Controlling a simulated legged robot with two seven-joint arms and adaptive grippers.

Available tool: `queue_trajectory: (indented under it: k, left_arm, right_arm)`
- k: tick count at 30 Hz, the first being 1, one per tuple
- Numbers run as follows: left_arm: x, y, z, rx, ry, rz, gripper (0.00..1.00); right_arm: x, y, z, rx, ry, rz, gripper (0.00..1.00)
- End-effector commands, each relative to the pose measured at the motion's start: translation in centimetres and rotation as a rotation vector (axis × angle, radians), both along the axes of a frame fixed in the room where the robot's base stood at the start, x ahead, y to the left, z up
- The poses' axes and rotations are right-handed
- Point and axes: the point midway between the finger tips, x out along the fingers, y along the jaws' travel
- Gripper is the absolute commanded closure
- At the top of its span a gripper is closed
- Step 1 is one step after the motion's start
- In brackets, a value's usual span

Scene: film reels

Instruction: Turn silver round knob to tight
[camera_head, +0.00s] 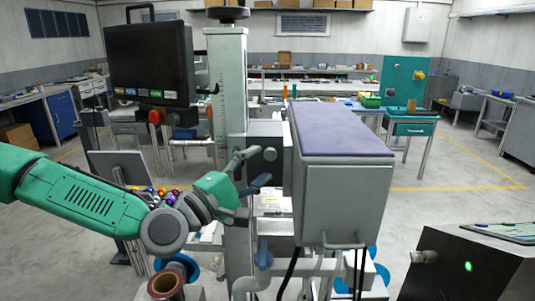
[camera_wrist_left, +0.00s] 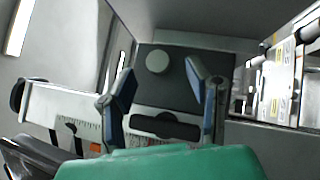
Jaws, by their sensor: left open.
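The silver round knob (camera_wrist_left: 158,62) sits on a dark grey block (camera_wrist_left: 165,90) in the left wrist view. In the head view a small round knob (camera_head: 270,154) shows on the dark block fixed to the upright column. My left gripper (camera_head: 256,167) is open, its two fingers spread in front of the block. In the left wrist view the left gripper (camera_wrist_left: 160,75) has one finger on each side of the knob, with a visible gap, and nothing is held. A dark bar-shaped handle (camera_wrist_left: 165,126) lies below the knob. My right gripper is not in view.
A grey box with a purple top (camera_head: 342,130) stands just right of the knob. The column with a scale (camera_head: 230,85) rises just left of it. A monitor (camera_head: 150,65) hangs at upper left. Pipes and a blue-handled valve (camera_head: 263,254) lie below.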

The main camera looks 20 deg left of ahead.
Motion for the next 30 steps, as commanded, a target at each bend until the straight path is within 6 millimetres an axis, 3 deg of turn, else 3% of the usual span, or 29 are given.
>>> queue_trajectory:
  k: [6,17,21,30]
  left_arm:
    - [2.2,-1.1,0.6,0.000,-0.001,0.000,0.56]
    - [2.6,-1.4,0.7,0.001,0.000,0.001,0.56]
    - [2.6,-1.4,0.7,0.001,0.000,0.001,1.00]
    - [2.6,-1.4,0.7,0.017,0.005,-0.001,1.00]
  right_arm:
    - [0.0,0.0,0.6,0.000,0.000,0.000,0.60]
    - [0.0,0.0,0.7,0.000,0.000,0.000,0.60]
    - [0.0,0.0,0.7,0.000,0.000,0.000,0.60]
    - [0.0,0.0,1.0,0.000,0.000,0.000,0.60]
